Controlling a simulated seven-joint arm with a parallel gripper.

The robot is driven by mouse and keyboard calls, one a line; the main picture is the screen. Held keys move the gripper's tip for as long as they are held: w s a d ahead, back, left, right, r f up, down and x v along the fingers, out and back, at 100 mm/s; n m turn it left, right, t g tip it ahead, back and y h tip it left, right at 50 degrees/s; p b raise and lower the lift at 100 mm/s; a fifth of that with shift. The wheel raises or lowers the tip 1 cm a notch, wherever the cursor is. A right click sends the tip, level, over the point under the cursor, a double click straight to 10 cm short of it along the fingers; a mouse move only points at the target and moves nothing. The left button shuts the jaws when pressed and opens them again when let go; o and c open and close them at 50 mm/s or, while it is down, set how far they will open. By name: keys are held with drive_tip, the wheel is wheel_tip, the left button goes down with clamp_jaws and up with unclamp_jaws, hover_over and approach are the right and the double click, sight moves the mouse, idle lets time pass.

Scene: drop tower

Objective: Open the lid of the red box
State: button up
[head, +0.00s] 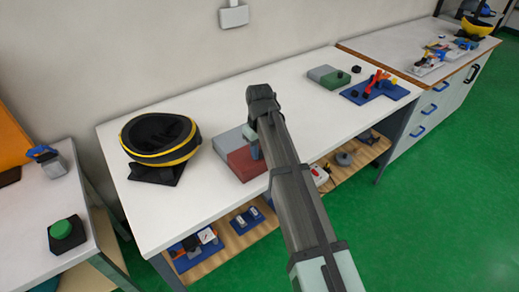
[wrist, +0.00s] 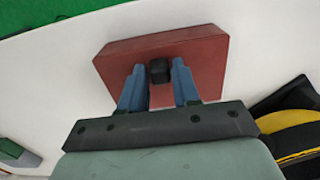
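The red box (head: 244,163) is on the white table in the head view, with a flat grey part (head: 229,144) adjoining it behind. Its red top (wrist: 118,62) fills the upper middle of the wrist view, and a black knob (wrist: 160,71) stands on it. My gripper (head: 256,150) is over the box, fingers pointing at the top. In the wrist view, the two blue fingers of my gripper (wrist: 159,85) are apart, one on each side of the knob. A gap shows at the left finger; whether the right finger touches the knob is unclear. The arm hides part of the box in the head view.
A black and yellow round item (head: 160,138) stands on the table left of the box. A grey and green box (head: 330,78) with a black knob and a blue tray (head: 378,92) lie at the far right. Bare white table (head: 205,195) lies in front.

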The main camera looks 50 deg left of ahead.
clamp_jaws()
drive_tip(key=a, duration=1)
drive_tip(key=shift+d, duration=0.1)
drive_tip(key=shift+o, duration=1.9)
unclamp_jaws()
wheel_tip(320, 180, up, 14)
